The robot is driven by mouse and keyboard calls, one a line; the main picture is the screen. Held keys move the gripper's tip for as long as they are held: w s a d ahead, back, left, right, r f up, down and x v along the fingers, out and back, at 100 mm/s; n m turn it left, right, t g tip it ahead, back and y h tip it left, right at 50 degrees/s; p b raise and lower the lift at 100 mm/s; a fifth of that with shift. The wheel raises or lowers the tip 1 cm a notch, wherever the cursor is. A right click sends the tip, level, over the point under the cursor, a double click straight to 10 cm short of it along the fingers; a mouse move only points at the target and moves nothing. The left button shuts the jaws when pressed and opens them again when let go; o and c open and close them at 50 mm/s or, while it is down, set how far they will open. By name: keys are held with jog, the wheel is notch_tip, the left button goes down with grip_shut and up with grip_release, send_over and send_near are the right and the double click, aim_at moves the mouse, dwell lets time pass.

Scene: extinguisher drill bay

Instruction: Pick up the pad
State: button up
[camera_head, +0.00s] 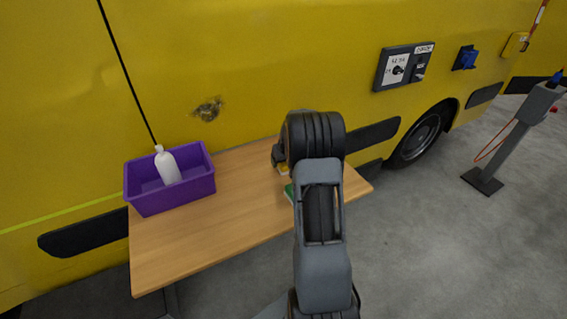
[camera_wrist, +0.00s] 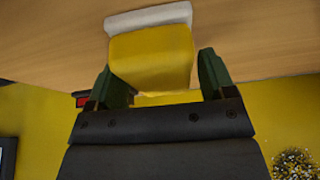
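The pad looks like a yellow block (camera_wrist: 152,55) with a white layer (camera_wrist: 148,17) on its far side. In the wrist view it shows just beyond and between the fingers of my gripper (camera_wrist: 164,78), against the wooden table top. The dark green fingers stand wide apart, one on each side of it. A thin gap shows at the right finger; contact on the left cannot be told. In the head view my arm hides most of this spot, and only a small yellow patch (camera_head: 283,169) shows beside it.
A purple bin (camera_head: 150,204) holding a white bottle (camera_head: 167,166) stands at the left of the wooden table (camera_head: 215,235). A small green item (camera_head: 289,192) shows beside my arm. A yellow vehicle (camera_head: 250,60) closes off the back. The table's middle is clear.

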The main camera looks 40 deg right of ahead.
jog(key=c, duration=0.7)
jog(key=shift+o, duration=0.2)
jog(key=shift+r, duration=0.1)
jog(key=shift+r, duration=0.6)
jog(key=s+a+r+b, duration=0.2)
jog(key=s+a+r, duration=0.3)
jog(key=s+r, duration=0.6)
jog(key=shift+s+a+r, duration=0.2)
jog(key=shift+s+r, duration=0.1)
jog(key=shift+s, duration=0.65)
